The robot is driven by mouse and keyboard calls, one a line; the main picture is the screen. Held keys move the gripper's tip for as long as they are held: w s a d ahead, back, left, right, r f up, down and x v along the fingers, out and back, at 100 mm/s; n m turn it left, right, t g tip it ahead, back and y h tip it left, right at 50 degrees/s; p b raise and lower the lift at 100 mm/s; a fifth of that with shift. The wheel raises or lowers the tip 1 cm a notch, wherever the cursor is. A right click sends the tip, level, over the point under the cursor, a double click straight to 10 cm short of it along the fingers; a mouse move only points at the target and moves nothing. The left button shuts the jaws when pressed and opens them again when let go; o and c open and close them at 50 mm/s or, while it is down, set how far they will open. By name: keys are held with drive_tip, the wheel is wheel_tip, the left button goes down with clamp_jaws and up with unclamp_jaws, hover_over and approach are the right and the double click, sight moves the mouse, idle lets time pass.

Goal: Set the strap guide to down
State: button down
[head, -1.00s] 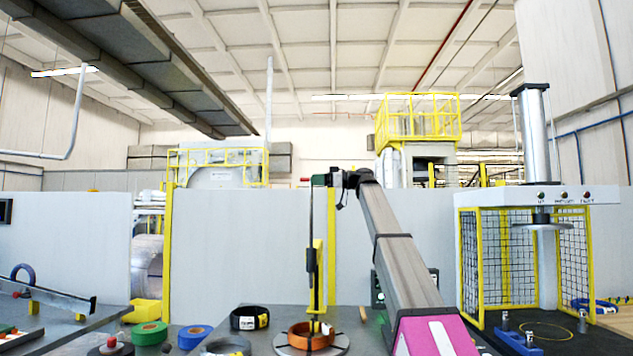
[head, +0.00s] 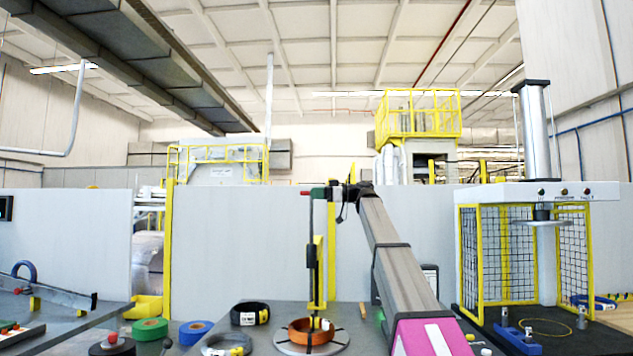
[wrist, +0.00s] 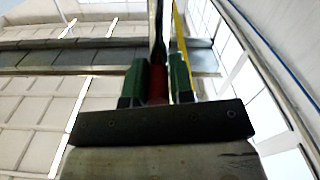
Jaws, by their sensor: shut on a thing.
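The strap guide (head: 318,270) appears to be the slim yellow upright with a dark rod beside it, in the middle of the head view. It rises behind an orange coil (head: 300,337) on a round grey turntable (head: 284,344). A red handle (head: 304,193) shows at the top of the rod. My gripper (head: 318,193) is at that height, its green fingers shut on the handle. In the wrist view the red handle (wrist: 158,88) sits between the green fingers (wrist: 158,82), with a dark rod and a yellow strip beyond. The exact grip contact is partly hidden.
A black coil (head: 249,314), a grey coil (head: 226,345), a green roll (head: 150,330) and a blue roll (head: 195,332) are left of the turntable. A caged press (head: 540,190) stands at the right. A grey partition (head: 250,240) closes off the back.

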wheel_tip(320, 180, down, 12)
drive_tip(key=shift+w+r, duration=0.15)
drive_tip(key=c, duration=1.1)
unclamp_jaws()
drive_tip(key=shift+o, duration=0.2)
drive_tip(key=d, duration=1.1)
drive_tip(key=shift+s, duration=0.2)
